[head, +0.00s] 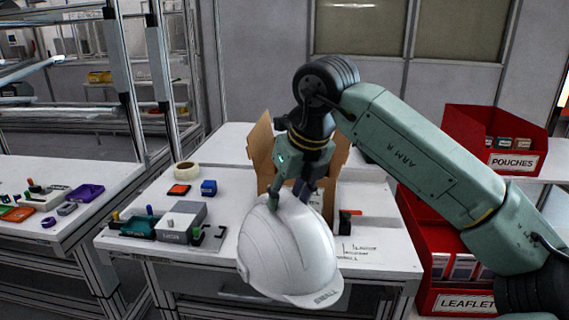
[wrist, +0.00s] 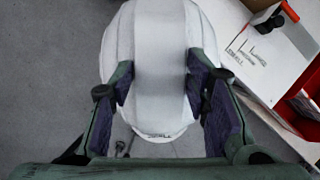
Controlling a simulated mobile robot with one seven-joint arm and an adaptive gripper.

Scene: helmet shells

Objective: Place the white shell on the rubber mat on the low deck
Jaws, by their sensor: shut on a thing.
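The white shell (head: 289,252) is a glossy white helmet with a ridged crown and a short brim at its lower right. My gripper (head: 293,198) is shut on its top and holds it in front of the table's front edge. In the wrist view the shell (wrist: 160,60) sits between the two purple-padded fingers of my gripper (wrist: 162,97), with grey floor below and beside it. I cannot make out the rubber mat or the low deck in either view.
An open cardboard box (head: 262,150) stands behind the shell on the white table (head: 375,225). A grey block, tape roll and small parts lie at the table's left. Red bins (head: 490,140) marked POUCHES and LEAFLETS stand right. Another table (head: 110,172) is at left.

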